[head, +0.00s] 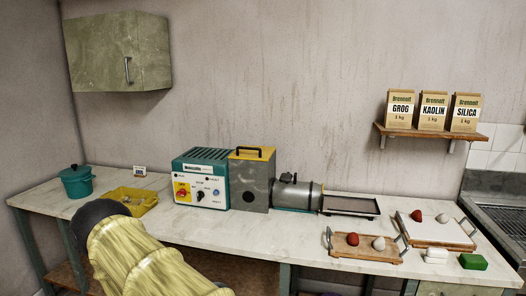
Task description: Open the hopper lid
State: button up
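The hopper (257,187) is a grey metal box in the middle of the counter, between the teal control box and a grey barrel. Its yellow lid (263,154) lies flat on top and looks shut. A black handle (249,149) stands up on the lid. My arm shows at the lower left in front of the counter, well apart from the hopper. My gripper is not visible.
The teal control box (203,160) with knobs adjoins the hopper's left. The barrel (298,194) and a dark tray (349,206) are to its right. A yellow tray (145,199) and teal pot (76,182) stand left. A wall cabinet (118,52) hangs upper left. Counter space before the hopper is clear.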

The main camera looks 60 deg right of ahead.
aim_at(256, 153)
jog(key=z, duration=1.45)
